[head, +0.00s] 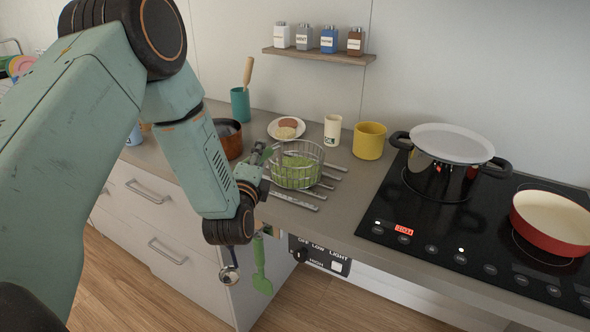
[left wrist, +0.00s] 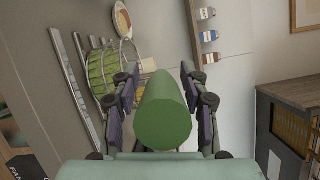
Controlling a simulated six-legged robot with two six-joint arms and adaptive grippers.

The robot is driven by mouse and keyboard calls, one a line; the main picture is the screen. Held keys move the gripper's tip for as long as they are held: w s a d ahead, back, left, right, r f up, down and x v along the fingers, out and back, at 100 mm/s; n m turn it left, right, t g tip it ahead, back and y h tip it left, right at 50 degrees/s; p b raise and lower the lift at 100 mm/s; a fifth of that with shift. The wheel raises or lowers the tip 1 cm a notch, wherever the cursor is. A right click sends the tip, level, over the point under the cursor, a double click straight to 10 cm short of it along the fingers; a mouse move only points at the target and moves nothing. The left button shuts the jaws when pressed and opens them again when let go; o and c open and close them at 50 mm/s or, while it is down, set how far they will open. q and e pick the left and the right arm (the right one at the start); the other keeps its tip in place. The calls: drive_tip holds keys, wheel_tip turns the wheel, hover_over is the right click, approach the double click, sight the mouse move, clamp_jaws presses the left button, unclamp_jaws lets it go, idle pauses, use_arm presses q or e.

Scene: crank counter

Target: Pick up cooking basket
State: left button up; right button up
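The cooking basket (head: 298,165), a round wire basket with green contents, stands on the counter on flat metal bars. It also shows left of the fingers in the left wrist view (left wrist: 102,70). My left gripper (head: 262,155) is at the basket's left side in the head view. In the left wrist view its two fingers (left wrist: 160,84) are spread around a green cylinder (left wrist: 163,122), with gaps on both sides. The cylinder looks like a handle, but its join to the basket is hidden. My right gripper is out of view.
A copper pot (head: 229,138), plate of food (head: 299,133), oil cup (head: 332,131) and yellow mug (head: 369,141) stand around the basket. A ladle (head: 229,275) and green spatula (head: 261,275) hang in front.

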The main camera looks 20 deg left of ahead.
use_arm(q)
drive_tip(key=shift+d+r, duration=0.1)
drive_tip(key=shift+d, duration=0.25)
drive_tip(key=c, duration=0.6)
drive_tip(key=shift+a, duration=0.25)
clamp_jaws()
drive_tip(key=shift+d, duration=0.15)
drive_tip(key=shift+w+r, duration=0.1)
